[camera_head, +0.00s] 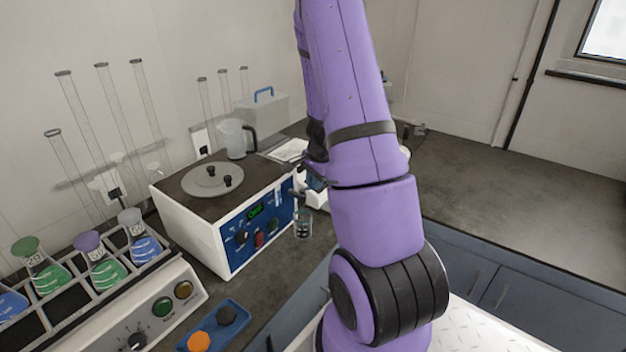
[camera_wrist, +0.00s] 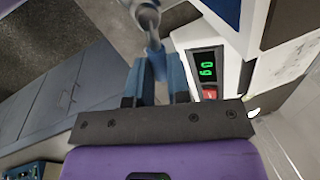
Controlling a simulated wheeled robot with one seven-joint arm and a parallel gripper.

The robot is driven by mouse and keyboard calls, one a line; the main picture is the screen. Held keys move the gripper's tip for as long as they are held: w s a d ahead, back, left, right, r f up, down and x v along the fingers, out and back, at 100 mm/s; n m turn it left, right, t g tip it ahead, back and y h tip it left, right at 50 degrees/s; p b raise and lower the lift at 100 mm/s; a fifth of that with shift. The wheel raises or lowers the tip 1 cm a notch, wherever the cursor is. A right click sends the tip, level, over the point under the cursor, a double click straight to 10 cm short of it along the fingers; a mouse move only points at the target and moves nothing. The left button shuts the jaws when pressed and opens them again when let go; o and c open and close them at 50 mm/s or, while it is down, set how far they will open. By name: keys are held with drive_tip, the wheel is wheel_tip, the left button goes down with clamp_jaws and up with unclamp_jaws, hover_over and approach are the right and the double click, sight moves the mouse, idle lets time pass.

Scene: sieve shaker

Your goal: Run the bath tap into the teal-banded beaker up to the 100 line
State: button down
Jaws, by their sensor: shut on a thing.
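The white bath (camera_head: 205,240) with a blue front panel stands on the bench in the head view. Its small grey tap (camera_head: 297,198) sticks out at the right end of the front. A small clear beaker (camera_head: 302,226) is just below the tap; its band, marks and water level are too small to read. My gripper (camera_wrist: 157,65) is shut on a grey lever-like part of the tap (camera_wrist: 148,18) in the wrist view. In the head view my gripper is mostly hidden behind my purple arm, close to the tap.
A grey lid (camera_head: 212,180) with black knobs lies on the bath, and a clear jug (camera_head: 236,138) stands behind. A flask rack (camera_head: 70,318) is at the left. A white device with a green display (camera_wrist: 207,67) is beside my gripper. The right bench (camera_head: 500,185) is clear.

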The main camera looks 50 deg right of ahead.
drive_tip(key=m, duration=0.2)
drive_tip(key=s+m, duration=0.1)
drive_tip(key=shift+s+a+h, duration=0.1)
drive_tip(key=shift+a+h, duration=0.15)
drive_tip(key=shift+h, duration=0.05)
drive_tip(key=c, duration=1.1)
unclamp_jaws()
drive_tip(key=v, duration=1)
drive_tip(key=shift+r, duration=0.4)
